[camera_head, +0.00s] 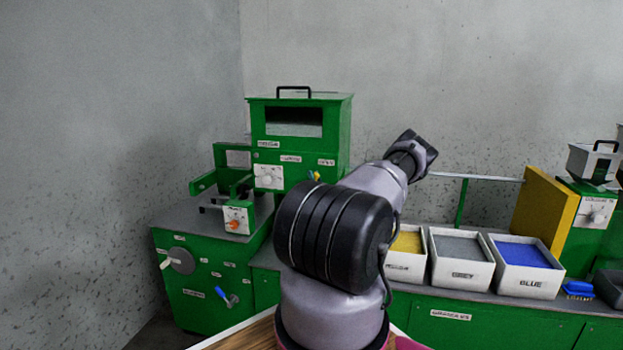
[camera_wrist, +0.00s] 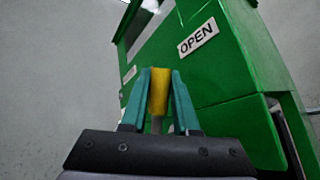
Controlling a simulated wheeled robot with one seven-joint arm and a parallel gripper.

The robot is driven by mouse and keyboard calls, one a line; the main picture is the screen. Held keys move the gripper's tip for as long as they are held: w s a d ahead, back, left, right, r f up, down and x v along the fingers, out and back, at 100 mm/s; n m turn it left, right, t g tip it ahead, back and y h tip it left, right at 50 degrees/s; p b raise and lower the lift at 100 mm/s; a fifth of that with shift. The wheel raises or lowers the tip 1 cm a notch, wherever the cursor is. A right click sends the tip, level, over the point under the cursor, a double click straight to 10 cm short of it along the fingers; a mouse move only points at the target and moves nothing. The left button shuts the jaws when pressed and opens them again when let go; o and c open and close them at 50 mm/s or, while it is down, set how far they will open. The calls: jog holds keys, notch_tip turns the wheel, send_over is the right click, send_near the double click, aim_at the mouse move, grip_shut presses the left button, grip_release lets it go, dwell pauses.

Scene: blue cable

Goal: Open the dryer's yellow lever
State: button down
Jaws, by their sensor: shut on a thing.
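The dryer (camera_head: 335,125) is a green box with a dark window and a black top handle, standing on the green cabinet at the back. Its yellow lever (camera_wrist: 159,92) shows in the wrist view between the two teal fingers of my gripper (camera_wrist: 159,98), which is shut on it. A white label reading OPEN is on the green wall up and right of the lever. In the head view only a small yellow tip (camera_head: 315,176) shows beside my arm. My arm hides the dryer's lower right side, and my gripper cannot be seen there.
White bins with yellow, grey (camera_head: 461,258) and blue (camera_head: 526,267) contents stand right of my arm on the green counter. A blue brush (camera_head: 578,289) lies beside them. A green machine with an orange knob (camera_head: 235,225) stands left of the dryer. A wooden surface is at the bottom.

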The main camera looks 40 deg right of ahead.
jog(key=shift+s+d+f+m+h, duration=0.1)
jog(key=shift+m+h, duration=0.2)
jog(key=shift+h, duration=0.1)
jog(key=shift+s+d+f+m+h, duration=0.1)
jog(key=shift+m+h, duration=0.2)
jog(key=shift+h, duration=0.1)
jog(key=c, duration=0.9)
grip_release()
jog(key=shift+c, duration=0.2)
jog(key=v, duration=1.1)
jog(key=shift+w, duration=0.1)
